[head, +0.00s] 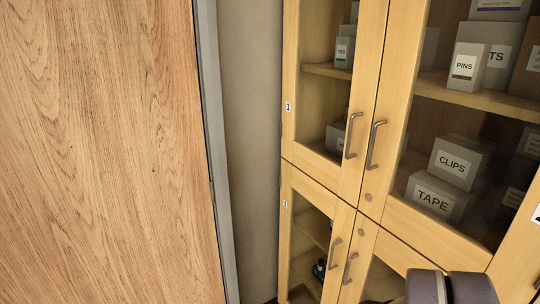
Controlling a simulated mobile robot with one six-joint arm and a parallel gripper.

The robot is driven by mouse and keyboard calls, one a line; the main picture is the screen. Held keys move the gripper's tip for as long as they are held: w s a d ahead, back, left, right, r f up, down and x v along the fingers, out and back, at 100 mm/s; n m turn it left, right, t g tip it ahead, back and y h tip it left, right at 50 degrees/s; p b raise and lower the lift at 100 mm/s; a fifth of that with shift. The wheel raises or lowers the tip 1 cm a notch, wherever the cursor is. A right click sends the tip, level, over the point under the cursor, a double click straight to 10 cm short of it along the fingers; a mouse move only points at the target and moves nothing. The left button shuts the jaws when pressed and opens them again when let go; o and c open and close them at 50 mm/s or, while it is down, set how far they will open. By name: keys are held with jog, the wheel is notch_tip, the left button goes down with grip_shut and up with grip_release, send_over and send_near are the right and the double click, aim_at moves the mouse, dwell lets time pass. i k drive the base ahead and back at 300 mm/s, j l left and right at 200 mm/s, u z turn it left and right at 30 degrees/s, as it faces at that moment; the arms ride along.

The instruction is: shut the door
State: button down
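A large wood-grain panel (100,150), which looks like a door, fills the left of the head view. A grey upright edge strip (217,150) runs along its right side. No handle shows on it, and I cannot tell whether it is open or shut. To the right stands a pale wooden cabinet with glazed doors, an upper left door (369,85), an upper right door (397,90) and lower doors (340,225). These cabinet doors look shut, with bar handles near the middle seams. My gripper's fingers are not in view.
A dark grey-purple rounded part of my own arm (450,288) shows at the bottom right, in front of the lower cabinet. Behind the glass stand boxes labelled CLIPS (462,160), TAPE (436,197) and PINS (467,67). A narrow plain wall (250,130) separates panel and cabinet.

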aim_at(107, 195)
jog(key=u, duration=1.8)
jog(key=i+j, duration=0.3)
jog(key=i+j+z, duration=0.1)
jog(key=i+j, duration=0.2)
jog(key=j, duration=0.2)
jog(key=i+j, duration=0.3)
jog(key=j, duration=0.1)
